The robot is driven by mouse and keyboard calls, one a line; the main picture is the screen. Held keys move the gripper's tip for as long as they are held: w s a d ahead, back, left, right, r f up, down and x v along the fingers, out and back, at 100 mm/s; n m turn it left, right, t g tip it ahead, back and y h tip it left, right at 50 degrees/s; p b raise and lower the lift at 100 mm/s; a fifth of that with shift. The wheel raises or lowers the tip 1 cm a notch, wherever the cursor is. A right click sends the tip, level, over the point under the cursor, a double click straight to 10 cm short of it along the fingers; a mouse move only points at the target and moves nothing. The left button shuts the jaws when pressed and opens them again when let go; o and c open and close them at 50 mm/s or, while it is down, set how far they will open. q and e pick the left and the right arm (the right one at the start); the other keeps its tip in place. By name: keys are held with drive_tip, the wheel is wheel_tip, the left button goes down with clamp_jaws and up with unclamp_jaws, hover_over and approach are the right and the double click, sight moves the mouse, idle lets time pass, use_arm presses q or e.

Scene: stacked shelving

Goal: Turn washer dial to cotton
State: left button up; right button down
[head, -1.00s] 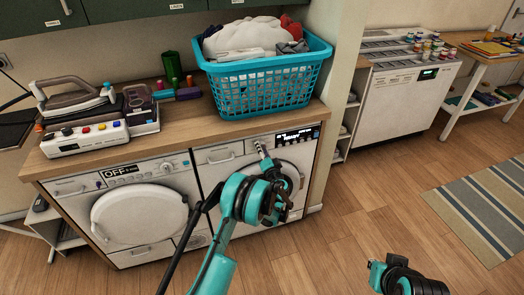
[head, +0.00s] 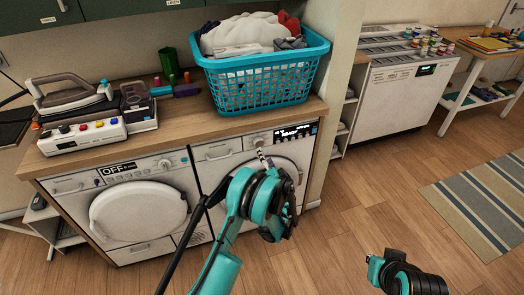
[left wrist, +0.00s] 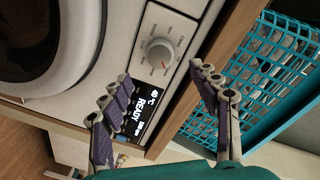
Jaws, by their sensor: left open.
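The washer (head: 226,172) is the right-hand white machine under the counter, and its display (head: 295,133) reads READY. Its round pale dial (left wrist: 160,52) sits on a light panel in the left wrist view, ringed by labels too small to read. In the head view the dial (head: 258,141) is a small knob left of the display. My left gripper (left wrist: 160,74) is open, its two purple-padded fingers spread apart with the dial in the gap beyond the tips, apparently not touching it. My right gripper (head: 377,268) is low at the right, away from the washer; its fingers are unclear.
A second machine (head: 120,172) marked OFF stands at the left. A turquoise laundry basket (head: 262,83) sits on the wooden counter (head: 185,112) above the washer, close to one finger in the left wrist view. An iron (head: 72,88) stands at left. Open floor lies to the right.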

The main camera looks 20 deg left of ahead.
use_arm(q)
drive_tip(key=v, duration=0.4)
drive_tip(key=shift+a, duration=0.1)
idle(0.3)
